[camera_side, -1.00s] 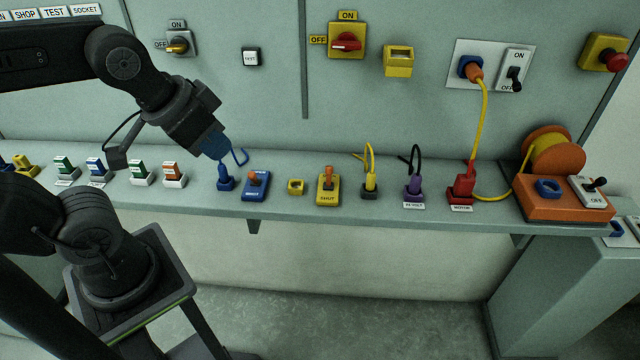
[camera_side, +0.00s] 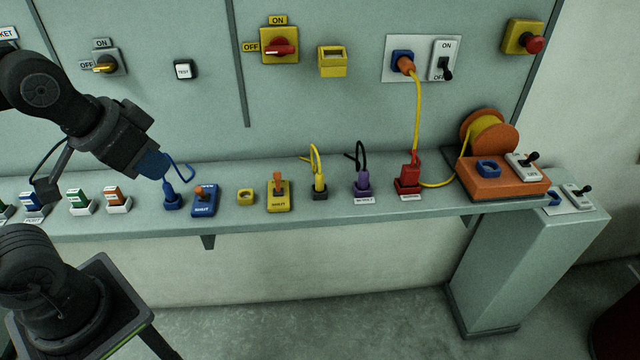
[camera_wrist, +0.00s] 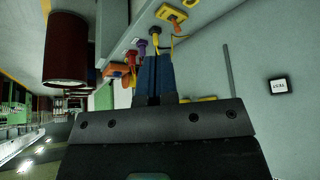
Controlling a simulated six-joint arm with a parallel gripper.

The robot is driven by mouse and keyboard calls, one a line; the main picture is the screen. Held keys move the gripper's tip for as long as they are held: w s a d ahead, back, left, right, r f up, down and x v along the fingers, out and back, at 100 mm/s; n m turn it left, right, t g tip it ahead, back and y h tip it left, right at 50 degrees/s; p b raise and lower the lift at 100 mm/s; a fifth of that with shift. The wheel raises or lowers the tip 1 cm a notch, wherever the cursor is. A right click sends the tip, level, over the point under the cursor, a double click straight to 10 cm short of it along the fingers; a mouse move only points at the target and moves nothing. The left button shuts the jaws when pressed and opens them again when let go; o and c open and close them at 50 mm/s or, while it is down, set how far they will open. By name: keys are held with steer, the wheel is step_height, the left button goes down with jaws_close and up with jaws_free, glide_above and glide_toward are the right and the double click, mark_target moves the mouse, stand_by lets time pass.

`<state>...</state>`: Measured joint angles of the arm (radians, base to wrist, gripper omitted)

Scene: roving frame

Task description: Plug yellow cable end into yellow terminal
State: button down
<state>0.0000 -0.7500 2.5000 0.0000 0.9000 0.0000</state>
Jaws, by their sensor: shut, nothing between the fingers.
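The yellow cable end (camera_side: 320,186) stands upright in a dark holder on the shelf, with its yellow cable looping up. It also shows in the wrist view (camera_wrist: 154,36), beyond my fingertips. A small yellow socket block (camera_side: 246,198) sits on the shelf to its left, and a yellow box with an opening (camera_side: 333,62) is on the wall above. I cannot tell which of these is the yellow terminal. My gripper (camera_side: 161,176) has blue fingers, shut and empty, close above the blue plug (camera_side: 172,200). Whether they touch it is unclear. The fingers (camera_wrist: 154,58) lie together in the wrist view.
A blue switch (camera_side: 205,202) and a yellow switch (camera_side: 279,197) flank the socket block. Purple (camera_side: 363,185) and red (camera_side: 408,178) plugs stand to the right, then an orange unit with a cable reel (camera_side: 503,180). The wall above the shelf carries several switches.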

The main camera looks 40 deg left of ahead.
steer(key=c, duration=1.8)
jaws_free()
steer(key=shift+c, duration=0.2)
steer(key=shift+o, duration=0.8)
steer(key=shift+w+r, duration=0.1)
steer(key=o, duration=0.6)
steer(key=w+r+n, duration=0.1)
steer(key=w, duration=0.1)
steer(key=w+r+n+g, duration=0.1)
steer(key=w, duration=0.2)
steer(key=w+n, duration=0.1)
steer(key=w, duration=0.2)
steer(key=shift+d+r+g, duration=0.3)
steer(key=shift+d+r, duration=0.05)
steer(key=shift+r, duration=0.05)
steer(key=shift+o, duration=0.8)
steer(key=w+d+n+g, duration=0.1)
steer(key=w+n, duration=0.2)
steer(key=w, duration=0.6)
steer(key=shift+f, duration=0.4)
steer(key=n+g, duration=0.3)
steer(key=n, duration=0.3)
glide_above(320, 173)
step_height(320, 173, down, 10)
steer(key=f, duration=0.1)
step_height(320, 173, down, 13)
steer(key=shift+f, duration=0.1)
steer(key=shift+c, duration=0.5)
